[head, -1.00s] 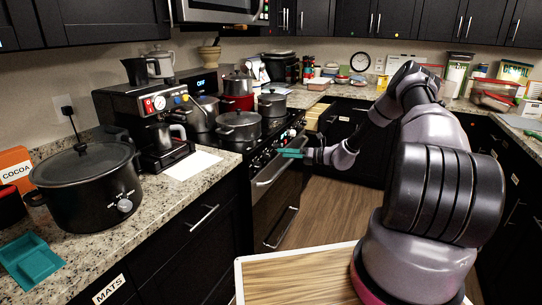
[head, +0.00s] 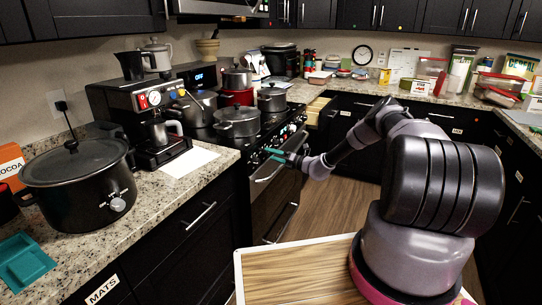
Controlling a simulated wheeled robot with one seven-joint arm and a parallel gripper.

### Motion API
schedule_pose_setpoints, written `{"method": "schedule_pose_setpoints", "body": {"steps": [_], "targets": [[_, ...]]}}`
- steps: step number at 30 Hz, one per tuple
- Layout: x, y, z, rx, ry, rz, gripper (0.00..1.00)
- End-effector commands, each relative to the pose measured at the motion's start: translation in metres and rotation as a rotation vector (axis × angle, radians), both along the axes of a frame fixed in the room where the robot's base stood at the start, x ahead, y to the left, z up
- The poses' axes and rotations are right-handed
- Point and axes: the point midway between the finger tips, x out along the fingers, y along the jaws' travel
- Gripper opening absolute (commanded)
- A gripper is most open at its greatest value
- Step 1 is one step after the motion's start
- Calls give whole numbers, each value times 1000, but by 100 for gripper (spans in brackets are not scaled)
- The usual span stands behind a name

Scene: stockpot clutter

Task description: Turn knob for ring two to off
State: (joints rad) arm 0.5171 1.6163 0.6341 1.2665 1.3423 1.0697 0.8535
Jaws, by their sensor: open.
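The stove (head: 284,172) stands along the left counter with a row of knobs (head: 290,134) on its front panel. I cannot tell which knob is for ring two or how each is turned. My gripper (head: 272,154) has teal fingers and is open in front of the knob panel, above the oven handle (head: 268,172). It partly hides the knobs there; I cannot tell whether it touches one. A lidded grey pot (head: 238,122) sits on the front of the hob, with a red pot (head: 237,98) and other pots behind.
A coffee machine (head: 118,108) and a large black slow cooker (head: 80,185) stand on the counter left of the stove. A wooden-topped surface (head: 295,272) lies in front of me. The floor (head: 338,205) before the stove is clear.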

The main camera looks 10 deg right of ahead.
Motion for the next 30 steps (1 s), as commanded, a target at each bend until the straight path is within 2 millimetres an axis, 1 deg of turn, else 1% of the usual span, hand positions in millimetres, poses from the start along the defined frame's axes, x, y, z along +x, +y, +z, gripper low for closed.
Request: {"method": "schedule_pose_setpoints", "body": {"steps": [5,13,14,15,17,18,19,20,30], "targets": [[8,9,0,-1,-1,0,80],[9,9,0,-1,-1,0,80],[9,9,0,-1,-1,0,69],[9,9,0,-1,-1,0,53],[8,9,0,-1,-1,0,30],[8,9,0,-1,-1,0,15],[9,9,0,-1,-1,0,4],[8,9,0,-1,-1,0,0],[8,9,-1,-32,-42,0,0]]}}
